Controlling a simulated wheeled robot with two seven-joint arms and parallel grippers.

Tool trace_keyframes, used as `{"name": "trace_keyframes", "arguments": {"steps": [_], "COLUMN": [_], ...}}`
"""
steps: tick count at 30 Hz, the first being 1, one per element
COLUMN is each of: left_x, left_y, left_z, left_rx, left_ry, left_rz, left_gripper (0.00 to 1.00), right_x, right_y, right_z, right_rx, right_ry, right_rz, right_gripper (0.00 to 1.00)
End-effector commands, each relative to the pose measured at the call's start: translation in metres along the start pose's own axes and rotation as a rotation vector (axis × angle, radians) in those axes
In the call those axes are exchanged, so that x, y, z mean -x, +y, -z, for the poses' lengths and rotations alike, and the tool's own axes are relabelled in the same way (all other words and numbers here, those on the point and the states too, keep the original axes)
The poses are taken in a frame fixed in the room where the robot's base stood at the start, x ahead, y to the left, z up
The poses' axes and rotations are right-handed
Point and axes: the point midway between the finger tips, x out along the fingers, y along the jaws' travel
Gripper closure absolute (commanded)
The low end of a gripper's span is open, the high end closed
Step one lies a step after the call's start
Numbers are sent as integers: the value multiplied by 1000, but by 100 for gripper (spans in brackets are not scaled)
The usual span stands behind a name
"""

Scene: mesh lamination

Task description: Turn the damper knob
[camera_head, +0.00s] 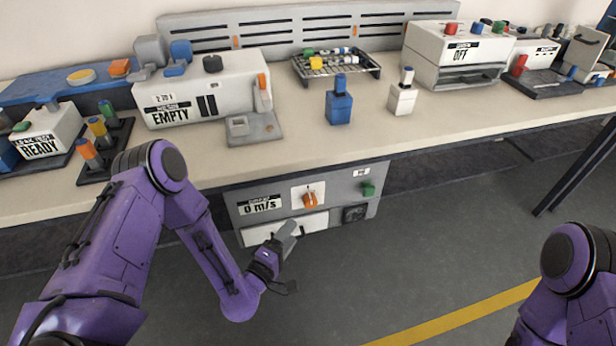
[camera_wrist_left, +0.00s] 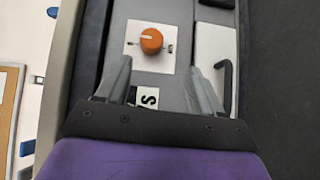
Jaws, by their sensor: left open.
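The damper knob (camera_head: 310,200) is an orange knob on a white plate, on the grey panel (camera_head: 278,194) below the bench front. In the left wrist view the knob (camera_wrist_left: 151,41) shows with a pale pointer line, just beyond and between my fingertips. My left gripper (camera_head: 290,236) is in front of the panel, below and left of the knob. In the left wrist view its fingers (camera_wrist_left: 160,72) are apart with nothing between them, and the knob looks clear of both. My right gripper is out of view; only part of my right arm shows at lower right.
The panel also has a "0 m/s" display (camera_head: 260,205), a green knob (camera_head: 368,189) and a white drawer front (camera_head: 262,233) with a dark handle (camera_wrist_left: 227,80). The bench (camera_head: 300,150) above holds several devices and bottles. The floor in front is clear.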

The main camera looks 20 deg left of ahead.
Motion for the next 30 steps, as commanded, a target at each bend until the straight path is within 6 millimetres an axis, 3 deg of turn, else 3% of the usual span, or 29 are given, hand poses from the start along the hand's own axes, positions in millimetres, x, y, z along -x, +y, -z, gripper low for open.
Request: {"name": "trace_keyframes", "arguments": {"steps": [1, 5, 12, 18, 28, 29, 30], "left_x": [-2, -15, -68, -100, -108, -108, -108], "left_y": [12, 14, 14, 15, 15, 15, 15], "left_z": [2, 3, 3, 3, 3, 3, 3], "left_rx": [17, 30, 27, 28, 28, 28, 28], "left_ry": [4, 3, 4, 3, 3, 3, 3], "left_rz": [-20, -42, -40, -37, -35, -35, -35], "left_gripper": [33, 33, 33, 33, 33, 36, 49], "right_x": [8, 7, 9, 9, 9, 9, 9], "right_y": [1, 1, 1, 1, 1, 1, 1], "right_z": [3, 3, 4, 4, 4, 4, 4], "right_rx": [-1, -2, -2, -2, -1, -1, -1], "right_ry": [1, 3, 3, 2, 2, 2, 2], "right_rz": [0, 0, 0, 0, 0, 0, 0], "right_gripper": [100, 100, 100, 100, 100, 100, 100]}}
